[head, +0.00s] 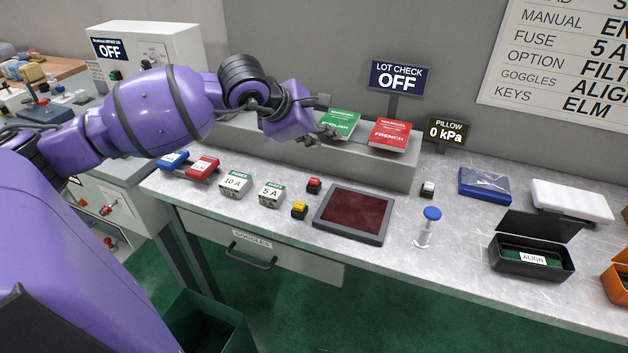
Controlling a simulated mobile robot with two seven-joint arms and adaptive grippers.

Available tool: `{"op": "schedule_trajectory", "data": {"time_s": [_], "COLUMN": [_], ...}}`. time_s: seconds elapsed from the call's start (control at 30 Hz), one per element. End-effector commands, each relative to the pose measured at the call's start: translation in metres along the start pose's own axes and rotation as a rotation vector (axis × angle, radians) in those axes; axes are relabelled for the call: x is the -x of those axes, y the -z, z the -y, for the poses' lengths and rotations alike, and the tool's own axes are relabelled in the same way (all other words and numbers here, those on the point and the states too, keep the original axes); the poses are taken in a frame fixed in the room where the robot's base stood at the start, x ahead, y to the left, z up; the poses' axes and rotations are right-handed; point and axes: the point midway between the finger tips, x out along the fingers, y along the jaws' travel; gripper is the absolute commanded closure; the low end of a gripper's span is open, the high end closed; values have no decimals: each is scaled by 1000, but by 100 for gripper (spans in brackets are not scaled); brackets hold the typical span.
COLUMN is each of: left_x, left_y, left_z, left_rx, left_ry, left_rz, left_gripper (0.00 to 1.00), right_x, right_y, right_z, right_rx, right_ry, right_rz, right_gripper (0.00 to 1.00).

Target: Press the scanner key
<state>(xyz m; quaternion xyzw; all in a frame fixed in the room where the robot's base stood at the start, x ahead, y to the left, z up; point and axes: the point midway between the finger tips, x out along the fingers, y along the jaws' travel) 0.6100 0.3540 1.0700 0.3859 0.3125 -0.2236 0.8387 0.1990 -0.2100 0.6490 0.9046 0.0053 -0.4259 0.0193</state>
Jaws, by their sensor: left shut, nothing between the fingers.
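Three small push keys stand on the bench: a red one (314,186), a yellow one (299,210) and a white one on a black base (428,189). None has a readable label, so I cannot tell which is the scanner key. A flat dark red panel in a grey frame (353,215) lies beside the red and yellow keys. My left gripper (328,133) is shut and empty, above the back ledge by the green manual (340,123). It is apart from all the keys, behind and above the red one. My right gripper is out of view.
A red manual (393,134) rests on the ledge (300,150). Fuse boxes (235,185) stand left of the keys. A blue-capped stamp-like item (430,226), a blue tray (484,185) and an open ALIGN case (532,262) are to the right. The "LOT CHECK" sign (397,79) reads OFF.

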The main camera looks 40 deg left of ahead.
Motion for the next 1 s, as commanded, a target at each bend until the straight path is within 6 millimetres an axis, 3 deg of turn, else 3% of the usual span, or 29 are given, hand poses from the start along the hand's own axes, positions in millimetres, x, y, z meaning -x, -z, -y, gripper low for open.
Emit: {"op": "schedule_trajectory", "data": {"time_s": [0.37,0.6,1.0], "left_x": [-32,-55,-59], "left_y": [23,40,43], "left_z": [24,41,43], "left_rx": [2,1,0], "left_ry": [6,6,1], "left_rz": [-3,-4,1], "left_gripper": [100,100,100], "right_x": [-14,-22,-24], "right_y": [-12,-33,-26], "right_z": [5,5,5], "right_rx": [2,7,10], "right_ry": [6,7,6], "right_rz": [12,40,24], "right_gripper": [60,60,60]}}
